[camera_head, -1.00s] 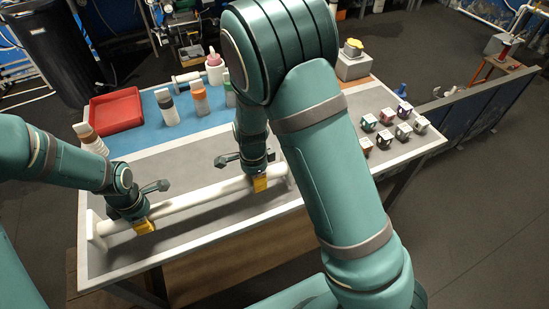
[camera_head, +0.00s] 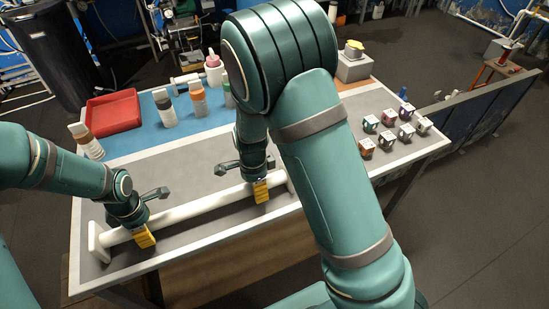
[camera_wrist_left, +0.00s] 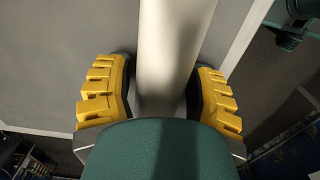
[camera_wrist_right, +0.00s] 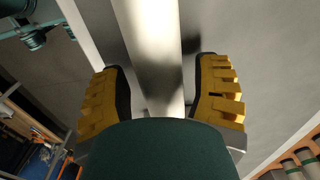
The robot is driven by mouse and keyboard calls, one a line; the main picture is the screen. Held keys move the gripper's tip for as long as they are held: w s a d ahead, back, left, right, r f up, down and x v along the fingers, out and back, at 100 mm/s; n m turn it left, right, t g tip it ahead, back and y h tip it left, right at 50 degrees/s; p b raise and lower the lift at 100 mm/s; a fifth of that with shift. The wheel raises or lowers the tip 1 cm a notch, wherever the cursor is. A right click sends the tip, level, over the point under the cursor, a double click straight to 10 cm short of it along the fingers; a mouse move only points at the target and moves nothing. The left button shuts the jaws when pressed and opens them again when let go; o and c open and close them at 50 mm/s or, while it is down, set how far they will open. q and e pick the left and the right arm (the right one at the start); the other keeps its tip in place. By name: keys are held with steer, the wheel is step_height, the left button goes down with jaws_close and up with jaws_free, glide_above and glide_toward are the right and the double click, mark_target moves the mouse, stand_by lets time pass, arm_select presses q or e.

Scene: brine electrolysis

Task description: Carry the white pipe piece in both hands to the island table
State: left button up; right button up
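The white pipe piece (camera_head: 190,210) is a long tube with a wider piece at its left end (camera_head: 97,242). It lies lengthwise over the near part of the grey table top; I cannot tell whether it touches it. My left gripper (camera_head: 145,238) is around its left part, with yellow fingers on both sides of the pipe (camera_wrist_left: 172,50) in the left wrist view. My right gripper (camera_head: 261,192) is around its right part, with fingers on both sides of the pipe (camera_wrist_right: 152,55).
The table (camera_head: 185,246) also holds a red tray (camera_head: 113,113), several bottles (camera_head: 165,108) and several small blocks (camera_head: 388,139). A grey box (camera_head: 353,66) stands at its back. A low blue partition (camera_head: 470,115) is on the right. Open floor (camera_head: 480,230) lies at the right.

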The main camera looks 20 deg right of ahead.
arm_select(q)
steer(key=shift+r, duration=0.1)
step_height(320, 180, up, 12)
steer(key=shift+f, duration=0.15)
arm_select(e)
step_height(320, 180, up, 12)
stand_by(0.6)
arm_select(q)
steer(key=shift+s, duration=0.1)
arm_select(e)
steer(key=shift+s+f, duration=0.1)
stand_by(0.3)
